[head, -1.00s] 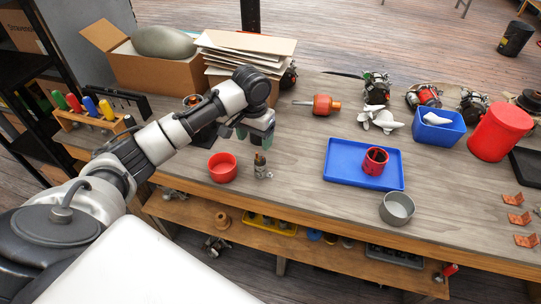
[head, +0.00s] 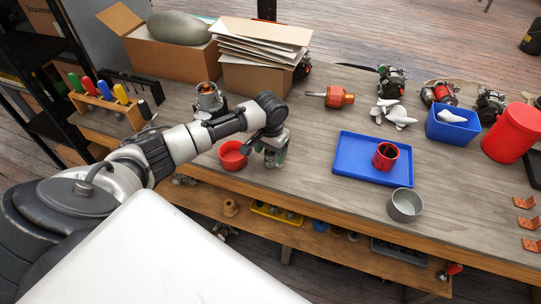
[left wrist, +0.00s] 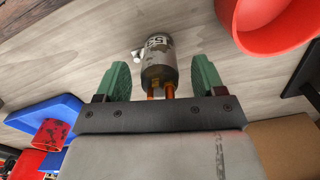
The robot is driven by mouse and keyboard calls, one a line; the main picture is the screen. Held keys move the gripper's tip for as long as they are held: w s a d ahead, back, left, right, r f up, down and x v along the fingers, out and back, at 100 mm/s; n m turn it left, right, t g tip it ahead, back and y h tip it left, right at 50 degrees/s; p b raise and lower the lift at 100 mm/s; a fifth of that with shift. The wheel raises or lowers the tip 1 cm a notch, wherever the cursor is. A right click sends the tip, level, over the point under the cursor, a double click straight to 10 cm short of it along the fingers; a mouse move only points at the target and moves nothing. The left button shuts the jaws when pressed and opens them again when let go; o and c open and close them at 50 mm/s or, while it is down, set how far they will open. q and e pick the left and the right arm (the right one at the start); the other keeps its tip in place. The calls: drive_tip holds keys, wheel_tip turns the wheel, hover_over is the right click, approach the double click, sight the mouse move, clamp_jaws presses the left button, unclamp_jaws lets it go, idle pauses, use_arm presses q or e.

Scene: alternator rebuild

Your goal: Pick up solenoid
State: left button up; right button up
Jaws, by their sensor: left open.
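The solenoid (left wrist: 159,62) is a small worn grey cylinder with dark marks and copper-coloured terminals. In the left wrist view it lies between the two green fingers of my left gripper (left wrist: 160,75), with its terminals toward the palm and visible gaps at both sides. My left gripper is open around it and does not grip it. In the head view my left gripper (head: 271,154) points down at the table next to the red bowl (head: 233,155), and the solenoid is mostly hidden by it. My right gripper is not in view.
The red bowl stands close beside my left gripper. A blue tray (head: 345,168) with a red part (head: 386,156) and a grey bowl (head: 405,204) lie to the right. Cardboard boxes (head: 256,78) stand behind. Bare table lies between gripper and tray.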

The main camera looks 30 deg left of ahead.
use_arm(q)
drive_tip(key=c, duration=1.2)
